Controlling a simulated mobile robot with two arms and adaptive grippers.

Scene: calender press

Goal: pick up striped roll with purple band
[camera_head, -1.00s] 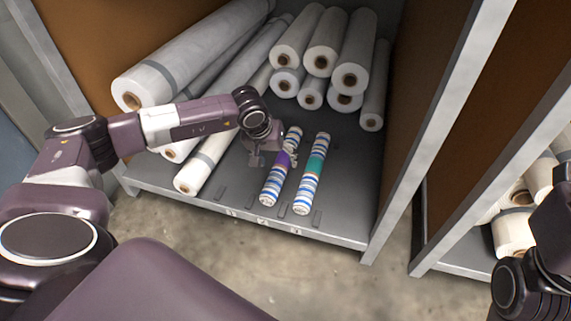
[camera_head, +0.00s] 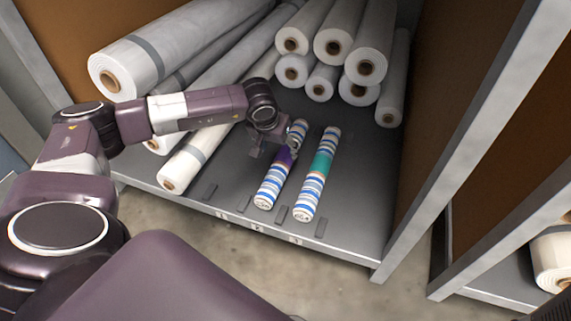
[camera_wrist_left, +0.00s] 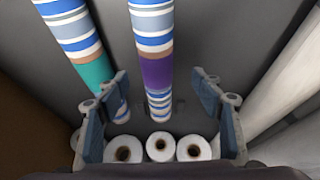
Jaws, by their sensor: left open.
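The striped roll with the purple band (camera_head: 270,188) lies on the shelf floor, blue and white, pointing front to back. In the left wrist view, the purple-band roll (camera_wrist_left: 156,70) runs between the two fingers. My left gripper (camera_head: 272,142) is at its purple band in the head view and hides part of it. In the left wrist view, my left gripper (camera_wrist_left: 160,105) is open, with a finger on each side of the roll and visible gaps. My right gripper is not in view.
A striped roll with a teal band (camera_head: 318,172) lies close on the right; in the left wrist view, one finger overlaps this teal-band roll (camera_wrist_left: 95,70). Large white rolls (camera_head: 340,35) are stacked behind and on the left. A shelf upright (camera_head: 450,150) stands on the right.

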